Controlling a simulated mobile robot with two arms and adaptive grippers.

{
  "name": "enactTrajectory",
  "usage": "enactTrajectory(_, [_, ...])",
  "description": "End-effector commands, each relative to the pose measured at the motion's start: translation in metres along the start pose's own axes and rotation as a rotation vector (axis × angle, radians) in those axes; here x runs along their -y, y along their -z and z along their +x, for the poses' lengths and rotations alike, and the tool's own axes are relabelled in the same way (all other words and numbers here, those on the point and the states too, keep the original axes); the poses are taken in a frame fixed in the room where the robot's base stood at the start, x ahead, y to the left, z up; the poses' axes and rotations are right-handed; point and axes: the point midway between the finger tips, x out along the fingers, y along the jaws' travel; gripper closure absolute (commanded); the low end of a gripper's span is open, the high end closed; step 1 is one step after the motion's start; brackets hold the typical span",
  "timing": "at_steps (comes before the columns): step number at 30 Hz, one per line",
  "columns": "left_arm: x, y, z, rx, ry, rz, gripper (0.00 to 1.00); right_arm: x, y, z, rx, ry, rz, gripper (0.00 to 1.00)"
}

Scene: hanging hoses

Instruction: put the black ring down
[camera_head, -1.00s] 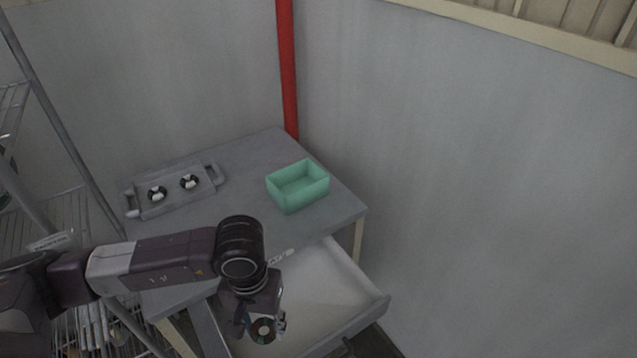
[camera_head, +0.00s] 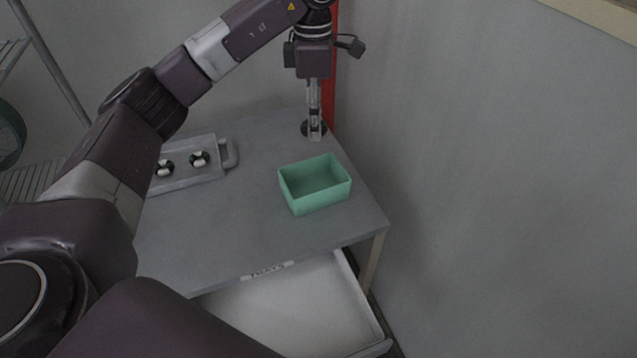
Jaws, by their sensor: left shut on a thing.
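My left gripper (camera_head: 314,133) points down at the far corner of the grey table (camera_head: 240,225), behind the green box. It is shut on the black ring (camera_head: 305,128), which shows as a dark disc around the fingertips. The ring is at or just above the tabletop; I cannot tell whether it touches. The fingers hide its middle. My right gripper is not in view.
An open green box (camera_head: 318,200) stands in front of the gripper. A grey tray (camera_head: 215,172) with two black-and-white round pieces lies to the left, partly behind my arm. A red pipe (camera_head: 329,95) rises behind the gripper. The white drawer (camera_head: 290,305) is open in front.

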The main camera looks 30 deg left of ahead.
Motion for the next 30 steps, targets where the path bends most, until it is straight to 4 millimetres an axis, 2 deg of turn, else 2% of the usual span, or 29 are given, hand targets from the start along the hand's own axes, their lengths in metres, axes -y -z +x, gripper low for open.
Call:
enactTrajectory(15, [0.002, 0.001, 0.127, -0.004, 0.005, 0.000, 0.81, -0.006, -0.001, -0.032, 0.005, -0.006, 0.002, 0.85])
enactTrajectory(18, [0.001, 0.001, 0.141, -0.003, 0.002, -0.001, 0.81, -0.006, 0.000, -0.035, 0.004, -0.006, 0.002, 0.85])
enactTrajectory(25, [0.001, 0.000, 0.159, -0.001, 0.002, 0.001, 0.81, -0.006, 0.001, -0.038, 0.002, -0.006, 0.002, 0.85])
enactTrajectory(30, [0.001, 0.001, 0.184, -0.002, 0.004, -0.001, 0.81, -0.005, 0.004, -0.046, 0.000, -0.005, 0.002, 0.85])
